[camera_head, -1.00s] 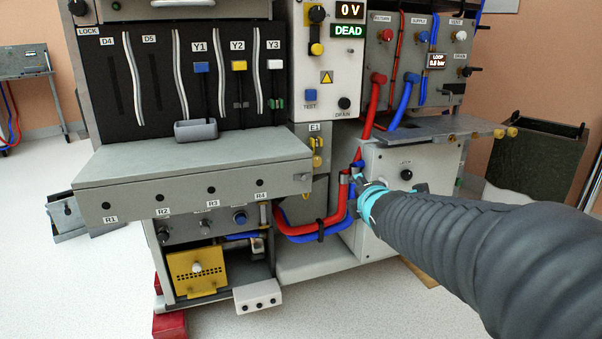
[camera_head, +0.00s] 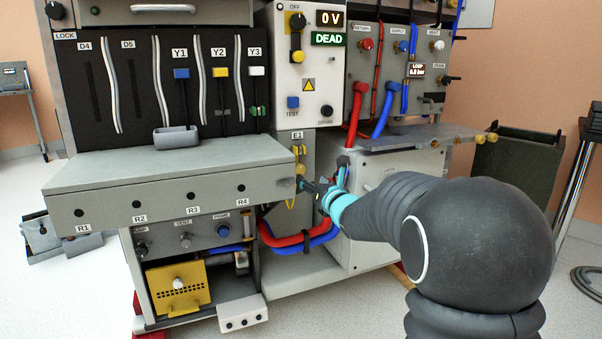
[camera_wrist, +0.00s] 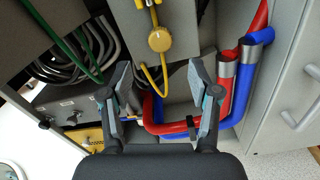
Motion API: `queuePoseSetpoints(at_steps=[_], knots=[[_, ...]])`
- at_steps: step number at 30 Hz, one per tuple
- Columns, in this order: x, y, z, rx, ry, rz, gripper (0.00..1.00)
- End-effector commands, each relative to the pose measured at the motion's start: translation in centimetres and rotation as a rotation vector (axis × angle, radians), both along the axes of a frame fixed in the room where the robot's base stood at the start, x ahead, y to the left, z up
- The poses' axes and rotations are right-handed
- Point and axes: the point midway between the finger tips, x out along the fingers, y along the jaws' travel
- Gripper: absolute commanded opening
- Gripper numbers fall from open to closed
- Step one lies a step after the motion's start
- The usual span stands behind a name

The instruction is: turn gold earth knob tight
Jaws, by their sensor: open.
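The gold earth knob (camera_wrist: 160,40) shows in the wrist view as a round knob with a yellow cable (camera_wrist: 158,82) hanging beside it. In the head view the knob (camera_head: 300,168) is small, below the E1 label (camera_head: 297,134) on the grey post. My gripper (camera_wrist: 160,73) is open and empty, its two fingers apart. The knob lies above the fingertips in the wrist picture, midway across the gap and not held. In the head view my gripper (camera_head: 309,187) is just below the knob, by the bench's right corner.
The grey bench ledge (camera_head: 170,179) is left of my gripper. Red (camera_wrist: 218,90) and blue (camera_wrist: 245,85) hoses run close on the right and below. A white cabinet (camera_head: 375,185) stands to the right. Dark and green cables (camera_wrist: 75,50) lie left in the wrist view.

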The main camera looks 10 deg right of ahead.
Motion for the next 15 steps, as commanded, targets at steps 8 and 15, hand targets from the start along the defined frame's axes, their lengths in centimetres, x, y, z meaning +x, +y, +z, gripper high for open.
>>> queuePoseSetpoints(at_steps=[8, 15], knots=[[5.0, 1.1, -0.1, 0.002, 0.001, 0.0, 0.61], [7.7, 1.7, -0.1, 0.002, 0.002, -0.001, 0.61]])
